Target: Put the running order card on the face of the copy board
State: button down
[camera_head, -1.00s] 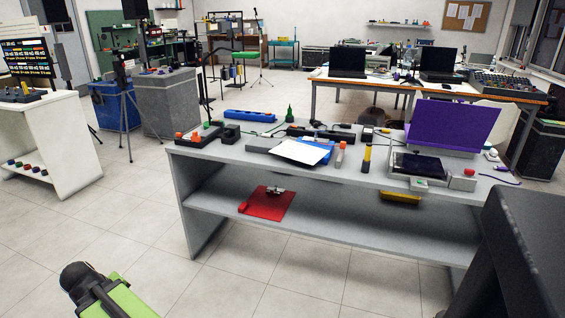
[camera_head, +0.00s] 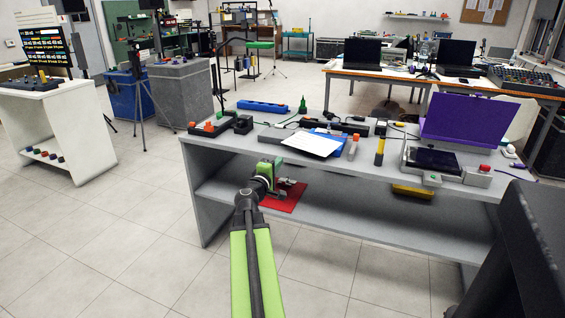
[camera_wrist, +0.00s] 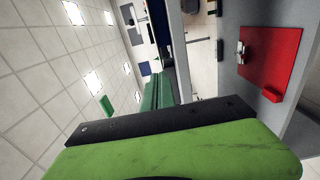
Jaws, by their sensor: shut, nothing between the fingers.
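A white sheet (camera_head: 311,145), which may be the running order card, lies on a dark and blue item on the grey table's top. A red clipboard-like panel (camera_head: 291,200) with a metal clip lies flat on the lower shelf. It shows in the wrist view (camera_wrist: 272,57). An upright purple panel (camera_head: 470,118) stands at the table's right end. I cannot tell for certain which is the copy board. My gripper (camera_head: 280,181) is shut and empty at the table's front, overlapping the red panel in the head view. Its green body fills the bottom of the wrist view.
The grey table (camera_head: 226,152) holds several small items, among them a blue bar (camera_head: 262,106) and a black-yellow stick (camera_head: 380,150). A yellow object (camera_head: 412,192) is under the tabletop. A white stand (camera_head: 92,122) is at left. Floor between is clear.

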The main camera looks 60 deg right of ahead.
jog(key=d, duration=0.3)
jog(key=s+d, duration=0.1)
jog(key=d, duration=0.2)
jog(key=s+d, duration=0.1)
jog(key=d, duration=0.3)
jog(key=shift+s+d, duration=0.1)
jog(key=shift+w, duration=0.2)
